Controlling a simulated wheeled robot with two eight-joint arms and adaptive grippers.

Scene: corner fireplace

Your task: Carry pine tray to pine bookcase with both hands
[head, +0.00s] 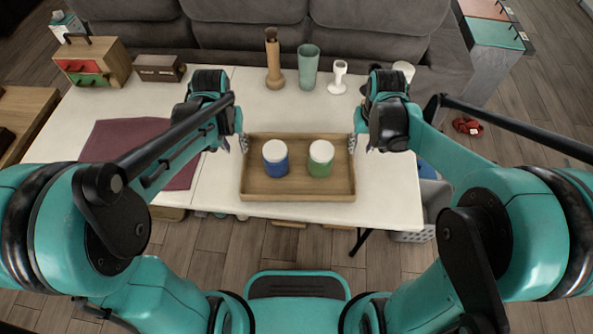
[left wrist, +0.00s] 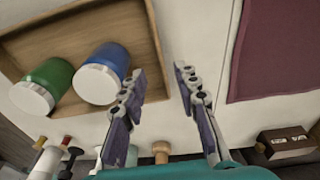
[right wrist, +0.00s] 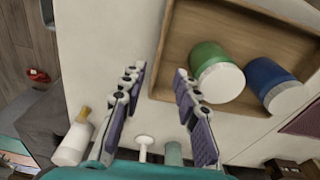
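The pine tray (head: 262,187) lies on the white table, with a blue jar (head: 275,165) and a green jar (head: 320,166) with white lids standing in it. My left gripper (head: 243,143) is at the tray's left end. In the left wrist view its fingers (left wrist: 158,78) are open, one on each side of the tray's end wall. My right gripper (head: 355,143) is at the right end. In the right wrist view its fingers (right wrist: 158,75) are also open, on either side of that wall. Whether any finger touches the wall is unclear. I cannot identify a pine bookcase in these views.
A purple cloth (head: 120,145) lies left on the white table (head: 385,200). A brown vase (head: 273,62), green glass (head: 308,66) and white goblet (head: 338,78) stand behind the tray. A small drawer box (head: 92,62) stands back left. A grey sofa (head: 255,30) is behind; wooden floor lies in front.

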